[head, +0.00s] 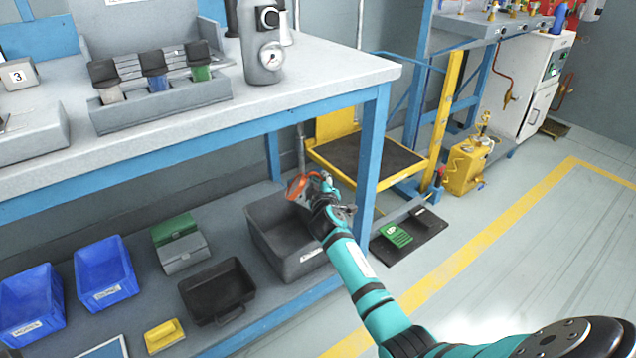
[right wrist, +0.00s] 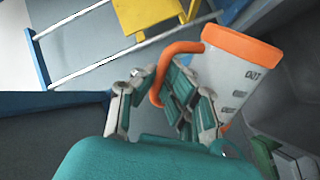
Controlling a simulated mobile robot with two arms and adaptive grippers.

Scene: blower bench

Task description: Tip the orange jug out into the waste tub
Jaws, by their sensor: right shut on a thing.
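The orange jug (head: 299,187) is in my right gripper (head: 322,186), above the grey waste tub (head: 286,235) under the bench. In the right wrist view the jug (right wrist: 232,80) has a pale, marked body with an orange rim and handle, and it looks tilted. My right gripper (right wrist: 165,90) is shut on the handle. I cannot see any contents in the jug or coming out of it. Part of the tub's grey inside seems to show at the right of the wrist view. My left gripper is not in view.
The bench's blue leg (head: 372,170) stands close to the right of the tub. A black tray (head: 217,290), blue bins (head: 105,273) and a green-topped box (head: 180,247) lie to the left. A yellow step frame (head: 370,155) stands behind.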

